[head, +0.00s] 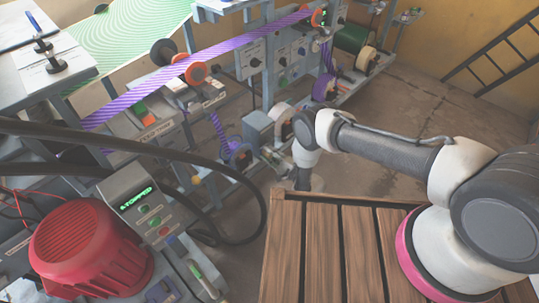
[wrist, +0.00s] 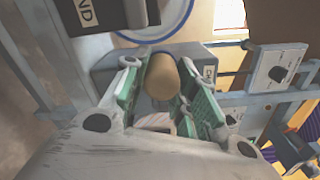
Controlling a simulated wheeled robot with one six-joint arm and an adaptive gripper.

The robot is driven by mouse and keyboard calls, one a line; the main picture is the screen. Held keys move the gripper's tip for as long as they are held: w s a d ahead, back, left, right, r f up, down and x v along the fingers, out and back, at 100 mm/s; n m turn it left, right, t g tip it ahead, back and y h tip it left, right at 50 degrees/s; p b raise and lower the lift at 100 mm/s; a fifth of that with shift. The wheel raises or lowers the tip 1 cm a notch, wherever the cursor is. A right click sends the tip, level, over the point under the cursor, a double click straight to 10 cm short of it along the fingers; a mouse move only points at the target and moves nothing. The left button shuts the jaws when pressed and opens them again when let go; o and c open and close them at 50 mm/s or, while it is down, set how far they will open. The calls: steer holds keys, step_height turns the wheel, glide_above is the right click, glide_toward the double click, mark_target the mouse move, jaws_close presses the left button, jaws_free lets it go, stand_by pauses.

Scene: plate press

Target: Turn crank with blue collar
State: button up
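In the wrist view a tan, rounded crank handle (wrist: 163,77) stands between the two green-padded fingers of my gripper (wrist: 160,88). The fingers lie close along both sides of it; whether both pads press on it I cannot tell. A blue ring (wrist: 190,12) around a pale disc shows just beyond the handle. I cannot tell whether it is the blue collar. In the head view my gripper is mostly hidden behind my wrist, low at the press frame. The crank itself is not clear there.
A grey frame with a knob panel (wrist: 277,72) is close on the right in the wrist view. In the head view a red motor (head: 90,250) and a control box reading STOPPED (head: 145,200) stand at left. Black cables (head: 215,170) loop nearby. A slatted wooden top (head: 325,250) lies below my arm.

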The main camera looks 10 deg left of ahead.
steer(key=o, duration=0.3)
steer(key=shift+o, duration=0.2)
steer(key=v, duration=1.2)
stand_by(0.6)
